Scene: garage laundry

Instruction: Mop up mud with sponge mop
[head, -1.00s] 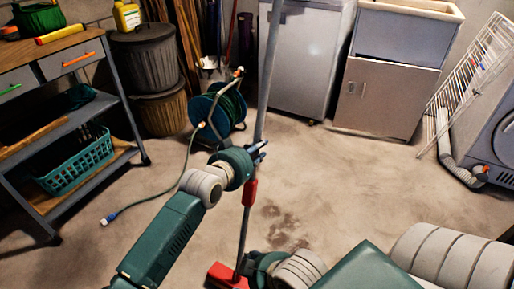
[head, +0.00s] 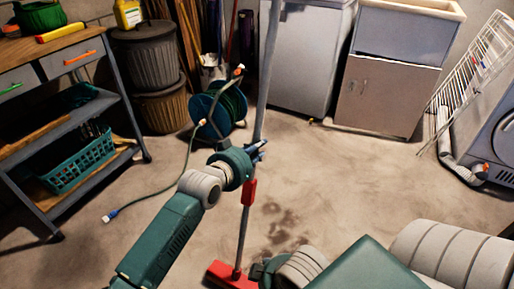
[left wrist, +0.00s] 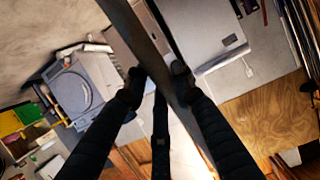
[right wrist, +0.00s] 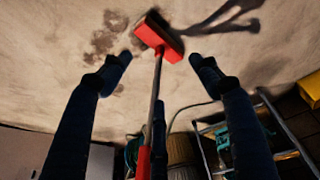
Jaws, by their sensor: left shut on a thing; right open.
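The sponge mop has a long grey pole (head: 265,90) with a red grip (head: 249,192) and a red head (head: 228,276) low on the concrete floor. My left gripper (head: 258,152) is shut on the pole above the red grip; the left wrist view shows the pole (left wrist: 150,45) between its fingers. My right gripper (right wrist: 160,66) is open, with the lower pole passing between its spread fingers in the picture; contact cannot be told. Dark mud spots (head: 284,224) lie on the floor right of the lower pole. In the right wrist view, the mud (right wrist: 104,38) is left of the mop head (right wrist: 160,36).
A workbench (head: 75,205) with a teal basket (head: 82,165) stands at left. A grey appliance (head: 306,60), a sink cabinet (head: 388,95) and a washer (head: 490,135) stand behind.

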